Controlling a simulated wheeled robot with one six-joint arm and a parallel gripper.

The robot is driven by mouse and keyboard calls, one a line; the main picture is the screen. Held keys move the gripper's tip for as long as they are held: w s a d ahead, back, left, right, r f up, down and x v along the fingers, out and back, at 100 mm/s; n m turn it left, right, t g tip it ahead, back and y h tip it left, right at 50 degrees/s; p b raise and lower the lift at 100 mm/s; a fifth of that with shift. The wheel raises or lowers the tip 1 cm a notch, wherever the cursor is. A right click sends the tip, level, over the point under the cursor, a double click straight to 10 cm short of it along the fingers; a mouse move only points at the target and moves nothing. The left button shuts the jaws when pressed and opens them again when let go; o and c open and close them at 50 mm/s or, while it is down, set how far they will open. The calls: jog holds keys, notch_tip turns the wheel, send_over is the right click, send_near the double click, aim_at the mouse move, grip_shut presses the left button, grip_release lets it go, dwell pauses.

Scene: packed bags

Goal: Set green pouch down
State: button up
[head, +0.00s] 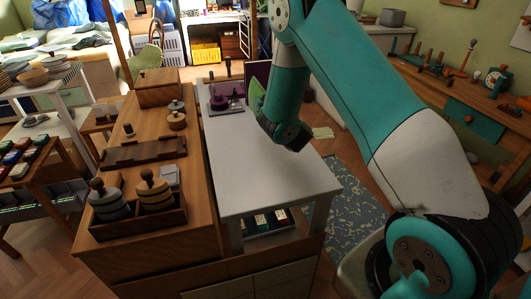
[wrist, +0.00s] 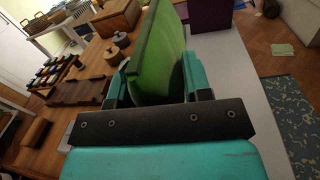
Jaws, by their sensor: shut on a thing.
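My gripper (wrist: 160,90) is shut on the green pouch (wrist: 162,62), which stands upright between the two fingers in the wrist view. In the head view, part of the green pouch (head: 256,95) shows to the left of my arm, over the far part of the white table (head: 262,165). My arm hides the rest of it and the fingers. I cannot tell whether the pouch's lower edge touches the table top.
A purple object (head: 226,95) lies at the table's far left. A dark purple upright piece (head: 258,70) stands just behind the pouch. A wooden cabinet (head: 195,190) with lidded jars and trays adjoins on the left. The table's near and middle top is clear.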

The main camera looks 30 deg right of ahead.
jog(key=shift+f+b, duration=4.2)
jog(key=shift+f, duration=2.6)
jog(key=shift+f+b, duration=0.2)
jog(key=shift+b, duration=0.1)
jog(key=o, duration=1.1)
jog(key=shift+r, duration=0.1)
jog(key=shift+s, duration=0.1)
